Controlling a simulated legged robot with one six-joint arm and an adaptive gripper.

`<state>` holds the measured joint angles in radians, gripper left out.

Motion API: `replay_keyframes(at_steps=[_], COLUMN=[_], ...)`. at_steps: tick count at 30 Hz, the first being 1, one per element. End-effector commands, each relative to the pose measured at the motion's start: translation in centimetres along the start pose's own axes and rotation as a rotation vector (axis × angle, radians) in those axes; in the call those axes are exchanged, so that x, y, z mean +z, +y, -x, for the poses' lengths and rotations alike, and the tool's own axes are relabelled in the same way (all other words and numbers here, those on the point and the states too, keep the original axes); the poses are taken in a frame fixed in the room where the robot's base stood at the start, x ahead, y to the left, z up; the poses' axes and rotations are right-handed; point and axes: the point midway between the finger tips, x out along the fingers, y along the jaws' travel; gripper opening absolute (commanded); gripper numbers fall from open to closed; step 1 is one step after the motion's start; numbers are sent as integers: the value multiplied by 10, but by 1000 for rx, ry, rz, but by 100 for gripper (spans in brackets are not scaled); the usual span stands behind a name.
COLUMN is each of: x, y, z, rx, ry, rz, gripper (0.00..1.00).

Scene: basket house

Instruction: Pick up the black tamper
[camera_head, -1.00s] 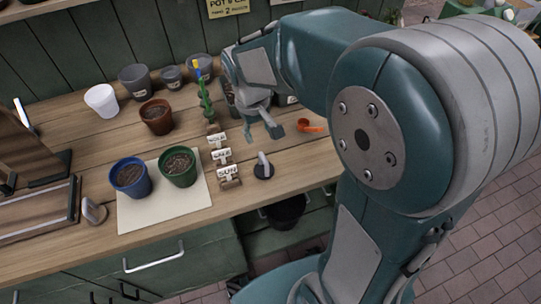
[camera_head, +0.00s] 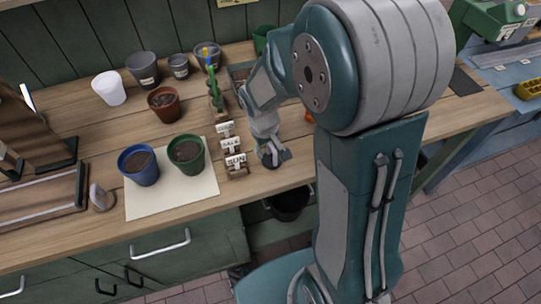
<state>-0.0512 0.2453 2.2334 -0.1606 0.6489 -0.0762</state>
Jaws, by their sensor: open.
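The black tamper (camera_head: 267,163) stands on the wooden bench just right of the small white signs, near the front edge. My gripper (camera_head: 273,154) is open and points down right over it. The fingers hide most of the tamper, including its handle. I cannot tell whether the fingers touch it or sit around the handle.
Small lettered signs (camera_head: 236,165) stand close to the left of my gripper. A green pot (camera_head: 187,154) and a blue pot (camera_head: 139,165) with soil stand on a pale sheet (camera_head: 172,197). An orange scoop (camera_head: 299,140) lies behind. The bench's right end is mostly clear.

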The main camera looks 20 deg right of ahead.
Motion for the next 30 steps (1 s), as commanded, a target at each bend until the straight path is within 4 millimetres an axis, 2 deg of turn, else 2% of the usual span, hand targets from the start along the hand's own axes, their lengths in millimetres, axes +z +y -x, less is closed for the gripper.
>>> replay_keyframes(at_steps=[5, 8, 9, 10, 23, 26, 30], x=[0, 0, 0, 0, 0, 0, 0], y=[1, 2, 1, 1, 0, 1, 3], z=[0, 0, 0, 0, 1, 8, 26], rx=[-1, -1, -1, -1, -1, 0, 0], ry=[0, 0, 0, 0, -1, 0, 3], rz=[-1, -1, -1, -1, -1, -1, -2], gripper=[60, 20, 3, 0, 0, 0, 0])
